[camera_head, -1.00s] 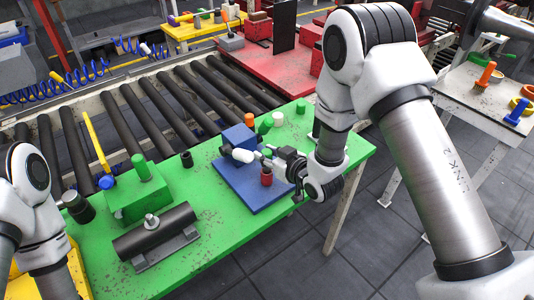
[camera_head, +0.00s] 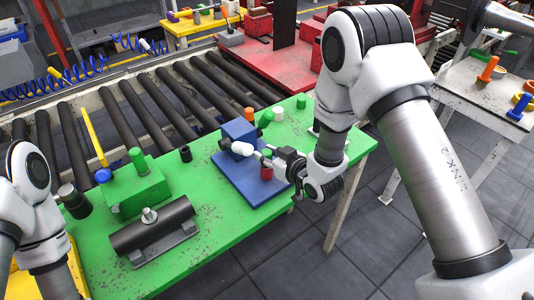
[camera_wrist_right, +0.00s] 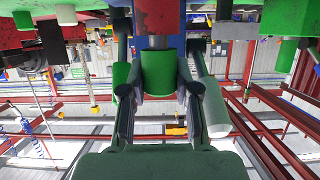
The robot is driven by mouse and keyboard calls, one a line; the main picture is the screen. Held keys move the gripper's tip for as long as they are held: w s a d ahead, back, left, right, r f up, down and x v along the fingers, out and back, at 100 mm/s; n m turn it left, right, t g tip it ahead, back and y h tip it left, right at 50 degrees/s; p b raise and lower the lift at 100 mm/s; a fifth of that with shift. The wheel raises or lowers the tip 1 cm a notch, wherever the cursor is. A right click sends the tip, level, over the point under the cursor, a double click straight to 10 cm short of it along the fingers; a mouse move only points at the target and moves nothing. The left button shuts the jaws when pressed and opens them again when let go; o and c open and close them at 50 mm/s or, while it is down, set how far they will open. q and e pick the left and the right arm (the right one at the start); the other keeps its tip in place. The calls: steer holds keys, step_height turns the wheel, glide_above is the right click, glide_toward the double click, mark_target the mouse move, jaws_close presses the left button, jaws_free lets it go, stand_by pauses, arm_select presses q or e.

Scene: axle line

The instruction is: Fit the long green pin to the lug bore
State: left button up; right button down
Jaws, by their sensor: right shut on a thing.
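My right gripper (camera_head: 274,163) is shut on a green pin (camera_head: 267,154), above the blue fixture plate (camera_head: 256,193). The pin stands upright directly over a red cylindrical part (camera_head: 266,174), which I take for the lug; the bore itself is hidden. In the right wrist view the green pin (camera_wrist_right: 158,72) is between the fingers, and its far end meets the red part (camera_wrist_right: 158,22). I cannot tell how deep it sits. A white cylinder (camera_head: 242,148) shows beside the fingers. My left arm is at the left edge, with its gripper out of view.
A blue block (camera_head: 239,131) stands on the plate. Several green pieces, one a cylinder (camera_head: 300,102), stand behind it. A green block (camera_head: 136,190) and a dark roller on a grey stand (camera_head: 152,230) are to the left. A roller conveyor (camera_head: 150,105) runs behind the green table.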

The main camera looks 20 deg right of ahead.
steer(key=shift+f+b, duration=0.4)
steer(key=shift+f, duration=0.2)
steer(key=c, duration=0.8)
jaws_free()
steer(key=shift+o, duration=0.2)
steer(key=v, duration=1.2)
